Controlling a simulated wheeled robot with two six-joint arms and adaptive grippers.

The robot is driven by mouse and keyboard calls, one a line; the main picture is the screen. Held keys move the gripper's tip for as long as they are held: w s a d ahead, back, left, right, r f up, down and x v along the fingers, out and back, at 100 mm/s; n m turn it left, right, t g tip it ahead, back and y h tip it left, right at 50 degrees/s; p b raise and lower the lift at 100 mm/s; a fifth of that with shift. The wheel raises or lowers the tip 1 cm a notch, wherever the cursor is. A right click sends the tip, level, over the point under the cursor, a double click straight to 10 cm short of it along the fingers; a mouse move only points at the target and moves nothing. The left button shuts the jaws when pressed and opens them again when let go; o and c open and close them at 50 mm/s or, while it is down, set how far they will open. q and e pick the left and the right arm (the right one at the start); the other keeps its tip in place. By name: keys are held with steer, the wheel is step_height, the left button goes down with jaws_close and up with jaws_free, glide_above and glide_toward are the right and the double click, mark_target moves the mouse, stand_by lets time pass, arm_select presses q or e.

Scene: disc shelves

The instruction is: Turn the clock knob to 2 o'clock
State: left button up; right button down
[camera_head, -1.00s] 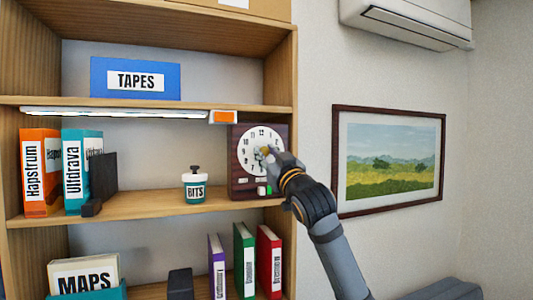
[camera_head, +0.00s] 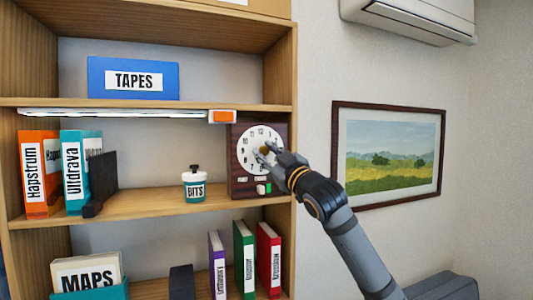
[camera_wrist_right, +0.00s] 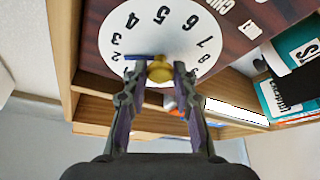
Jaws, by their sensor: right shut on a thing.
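The clock (camera_head: 236,172) has a dark wood case and a white dial (camera_head: 250,158), and stands at the right end of the middle shelf. My right gripper (camera_head: 268,153) reaches it from the lower right and covers part of the dial. In the right wrist view, the gripper (camera_wrist_right: 160,78) is shut on the gold knob (camera_wrist_right: 160,70) at the dial's middle. A blue pointer (camera_wrist_right: 140,57) extends left from the knob, and its tip appears near the 2 in this slanted view. My left gripper is not in view.
A BITS jar (camera_head: 194,188) stands left of the clock, with clear shelf between. An orange-and-white box (camera_head: 222,117) sits under the shelf above. A framed picture (camera_head: 390,155) hangs on the wall to the right.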

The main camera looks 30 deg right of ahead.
steer(key=c, duration=1.1)
jaws_free()
